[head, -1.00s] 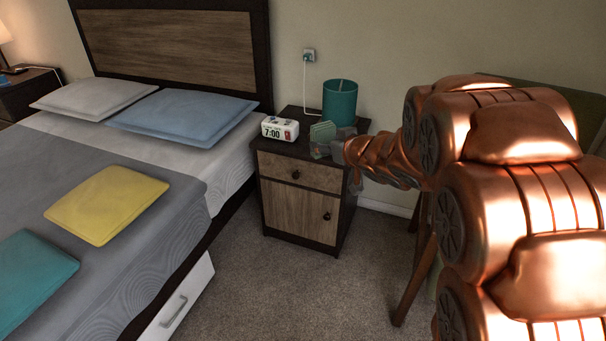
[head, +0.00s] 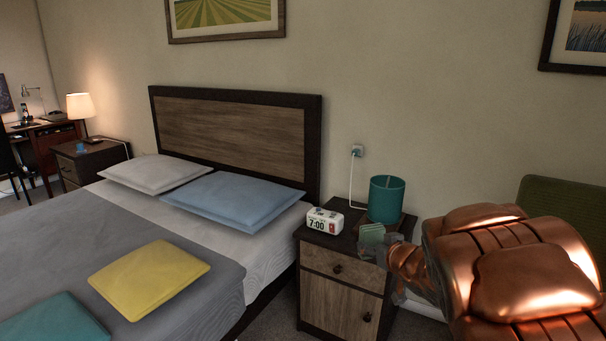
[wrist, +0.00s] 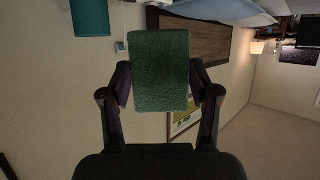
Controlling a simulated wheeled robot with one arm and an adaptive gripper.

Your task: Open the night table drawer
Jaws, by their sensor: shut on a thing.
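The night table (head: 312,303) stands beside the bed, with a light wood drawer front (head: 318,259) at the top and a round dark knob (head: 337,268). The drawer looks shut, flush with the frame. A cabinet door (head: 335,308) lies below it. My gripper (head: 374,244) is at the right front of the tabletop, above and right of the drawer knob. It is shut on a green sponge-like block (wrist: 160,70), which also shows in the head view (head: 371,233). In the wrist view the two fingers press its sides. My arm hides the night table's right side.
A white clock (head: 325,221) and a teal lamp (head: 386,199) stand on the night table. The bed (head: 180,240) with pillows is close on the left. Another night table (head: 95,158) stands beyond the bed.

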